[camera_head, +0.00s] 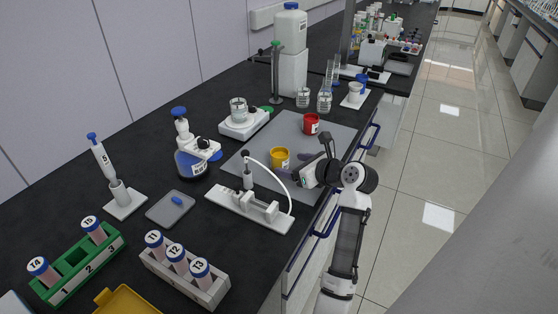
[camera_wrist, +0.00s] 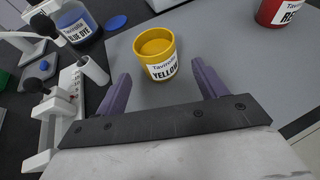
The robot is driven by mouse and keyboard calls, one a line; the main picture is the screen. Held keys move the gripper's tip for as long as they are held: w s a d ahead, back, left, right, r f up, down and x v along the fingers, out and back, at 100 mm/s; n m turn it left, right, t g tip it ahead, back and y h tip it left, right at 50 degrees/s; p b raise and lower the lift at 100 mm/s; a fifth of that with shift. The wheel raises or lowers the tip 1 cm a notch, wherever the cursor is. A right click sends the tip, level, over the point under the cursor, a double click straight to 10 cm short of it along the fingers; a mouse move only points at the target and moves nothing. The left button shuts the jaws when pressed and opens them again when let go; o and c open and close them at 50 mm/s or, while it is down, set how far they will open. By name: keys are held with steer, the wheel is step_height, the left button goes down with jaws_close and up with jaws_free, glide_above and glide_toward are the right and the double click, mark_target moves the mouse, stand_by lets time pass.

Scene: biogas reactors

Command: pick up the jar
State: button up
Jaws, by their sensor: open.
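A yellow jar (camera_head: 279,158) stands on the grey mat (camera_head: 325,147), and the wrist view shows it upright with a "YELLOW" label (camera_wrist: 155,55). A red jar (camera_head: 311,124) stands farther back on the mat; it also shows at the top right of the wrist view (camera_wrist: 283,10). A blue dye bottle (camera_head: 194,160) stands left of the mat. My gripper (camera_head: 307,168) is open and empty, right of the yellow jar. In the wrist view its purple fingers (camera_wrist: 160,82) are spread, with the yellow jar ahead of them, between their lines. The task does not name a colour.
A white device with a syringe and tube (camera_head: 250,205) stands close in front of the yellow jar. A white balance with a beaker (camera_head: 243,123) stands behind left. Tube racks (camera_head: 184,272) are at the front. Bare mat lies between the jars.

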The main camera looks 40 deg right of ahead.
mark_target(286, 163)
steer(key=shift+p+x, duration=0.65)
steer(key=shift+x, duration=2.3)
steer(key=c, duration=1.1)
steer(key=shift+c, duration=0.2)
step_height(286, 163, up, 20)
steer(key=b, duration=0.2)
